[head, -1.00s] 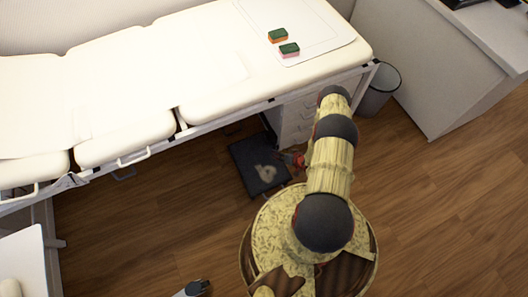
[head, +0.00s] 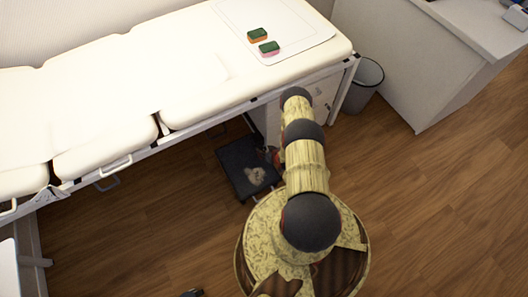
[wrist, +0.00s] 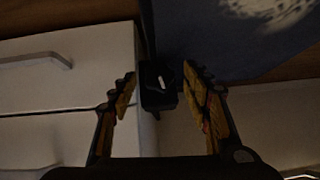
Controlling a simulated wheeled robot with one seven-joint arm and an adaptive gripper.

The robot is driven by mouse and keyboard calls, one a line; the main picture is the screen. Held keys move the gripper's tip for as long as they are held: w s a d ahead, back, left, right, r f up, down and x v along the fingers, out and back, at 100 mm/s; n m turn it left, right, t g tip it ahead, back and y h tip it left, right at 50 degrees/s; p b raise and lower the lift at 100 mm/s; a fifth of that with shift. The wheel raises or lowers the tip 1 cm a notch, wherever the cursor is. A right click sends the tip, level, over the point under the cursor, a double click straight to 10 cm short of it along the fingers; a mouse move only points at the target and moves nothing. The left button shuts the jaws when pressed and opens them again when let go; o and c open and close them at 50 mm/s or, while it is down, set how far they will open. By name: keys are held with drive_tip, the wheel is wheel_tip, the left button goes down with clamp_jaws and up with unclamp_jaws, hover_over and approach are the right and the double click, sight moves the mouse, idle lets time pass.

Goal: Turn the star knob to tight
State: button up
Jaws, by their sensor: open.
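A small dark block with a pale line on its face (wrist: 158,86) sits between the fingertips of my gripper (wrist: 160,78) in the wrist view. It may be the star knob, but no star shape is clear in the dim light. My gripper is open, with one finger on each side of the block. I cannot tell whether either finger touches it. In the head view my gripper's red part (head: 271,155) shows low beside the black step, under the couch edge, mostly hidden by my arm. The knob cannot be made out there.
A padded white couch (head: 120,85) overhangs this area. A black step (head: 236,166) stands on the floor beside white drawers (wrist: 70,75). Two sponges (head: 258,35) (head: 269,48) lie on the couch. A grey bin (head: 364,85) stands right. Wooden floor is clear at right.

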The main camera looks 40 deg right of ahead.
drive_tip(key=shift+w+d+f, duration=0.1)
drive_tip(key=shift+w+f, duration=0.25)
drive_tip(key=c, duration=1.1)
drive_tip(key=shift+c, duration=0.3)
